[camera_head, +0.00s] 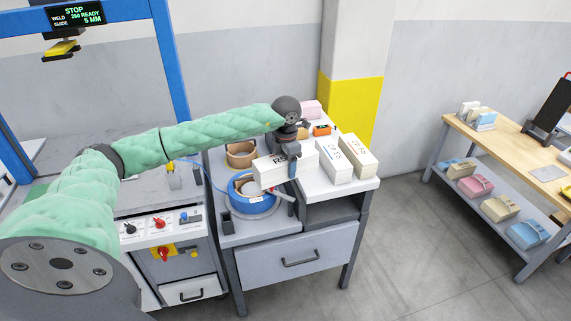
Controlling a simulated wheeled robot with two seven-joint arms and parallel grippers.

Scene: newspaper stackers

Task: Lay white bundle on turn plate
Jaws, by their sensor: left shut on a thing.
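My left arm reaches in from the left to the grey side table (228,228). My left gripper (292,168) is pointing down and shut on a white bundle (268,174) with dark lettering. The bundle is held level, over or just behind a blue round coil (262,206); the gap beneath it is hard to judge. Two more white bundles stand to its right, one with blue marks (336,164) and one with brown marks (360,157). I cannot make out a turn plate for certain. My right gripper is not in view.
A brown tape roll (241,153), an orange device (322,130) and a pink bundle (312,108) are on the side table. A blue-framed machine (172,60) with a control panel (160,228) stands left. A wooden bench (500,143) with several bundles below stands right, across clear floor.

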